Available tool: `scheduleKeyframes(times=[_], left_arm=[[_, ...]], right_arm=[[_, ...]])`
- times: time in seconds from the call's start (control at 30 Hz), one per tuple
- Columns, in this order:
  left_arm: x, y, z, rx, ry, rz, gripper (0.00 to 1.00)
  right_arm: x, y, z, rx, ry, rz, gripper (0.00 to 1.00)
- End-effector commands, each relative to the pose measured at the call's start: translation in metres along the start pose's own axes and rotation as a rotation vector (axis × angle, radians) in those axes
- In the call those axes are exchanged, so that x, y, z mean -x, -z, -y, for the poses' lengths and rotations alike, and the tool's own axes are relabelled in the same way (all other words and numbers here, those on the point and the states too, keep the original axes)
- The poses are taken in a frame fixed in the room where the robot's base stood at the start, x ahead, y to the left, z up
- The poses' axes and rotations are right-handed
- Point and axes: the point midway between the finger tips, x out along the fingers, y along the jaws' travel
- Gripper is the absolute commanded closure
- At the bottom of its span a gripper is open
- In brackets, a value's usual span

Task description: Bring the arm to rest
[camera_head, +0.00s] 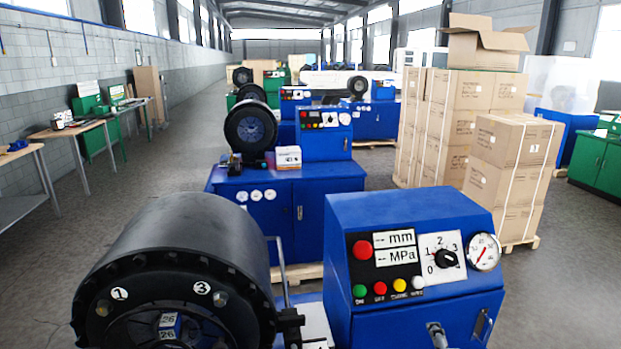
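Neither of my arms nor grippers shows in the head view. Directly in front is a blue crimper with a round black crimping head (180,250) at the lower left, marked 1 and 3. Small blocks labelled 26 (168,326) show inside its opening. To its right is a blue control box (400,208) with a red emergency button (362,250), several coloured buttons, a rotary selector (445,258) and a round gauge (484,252). The lower edge of the picture cuts off the machine.
A second blue crimper (285,185) stands behind, with more machines in a row beyond it. Stacked cardboard boxes (515,165) on a pallet stand at the right. Worktables (70,128) line the left wall. Open floor (140,185) lies between the tables and the machines.

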Motion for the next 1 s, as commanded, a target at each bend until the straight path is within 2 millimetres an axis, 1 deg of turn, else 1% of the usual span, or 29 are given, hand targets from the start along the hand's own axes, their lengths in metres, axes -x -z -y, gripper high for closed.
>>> scheduleKeyframes(times=[0.03,0.07,0.1,0.17,0.2,0.3,0.4,0.5,0.73,0.77,0.8,0.87,0.97,1.0], left_arm=[[0.0,0.0,0.0,0.0,0.0,0.0,0.68],[0.0,0.0,0.0,0.0,0.0,0.0,0.68],[0.0,0.0,0.0,0.0,0.0,0.0,0.68],[0.0,0.0,0.0,0.0,0.0,-0.001,0.68],[0.0,0.0,0.0,0.0,0.0,-0.001,0.68],[0.0,0.0,0.0,0.0,0.0,-0.001,0.68],[0.0,0.0,0.0,0.0,0.0,-0.001,0.68],[0.0,0.0,0.0,0.0,0.0,-0.001,0.68],[0.0,0.0,0.0,0.0,0.0,-0.001,0.68],[-0.002,0.0,0.0,0.001,0.0,-0.001,0.68],[-0.004,0.001,0.0,0.001,0.0,-0.002,0.68],[-0.006,0.0,0.0,0.001,0.0,-0.002,0.68],[-0.01,-0.002,-0.001,0.001,0.0,0.0,0.68],[-0.012,-0.002,-0.001,0.001,0.0,0.0,0.68]], right_arm=[[0.007,0.013,0.03,-0.121,0.079,-0.034,0.42],[0.012,0.018,0.045,-0.194,0.122,-0.045,0.42],[0.018,0.024,0.065,-0.294,0.181,-0.057,0.42],[0.03,0.032,0.094,-0.444,0.27,-0.06,0.42],[0.038,0.036,0.114,-0.542,0.332,-0.054,0.42],[0.06,0.043,0.156,-0.766,0.47,-0.017,0.42],[0.081,0.046,0.19,-0.945,0.582,0.041,0.42],[0.1,0.047,0.218,-1.092,0.669,0.106,0.42],[0.144,0.044,0.27,-1.369,0.828,0.286,0.42],[0.14,0.046,0.277,-1.38,0.835,0.297,0.42],[0.128,0.05,0.285,-1.369,0.833,0.293,0.42],[0.117,0.055,0.299,-1.363,0.838,0.296,0.42],[0.098,0.064,0.323,-1.356,0.847,0.302,0.42],[0.091,0.068,0.334,-1.353,0.851,0.304,0.42]])
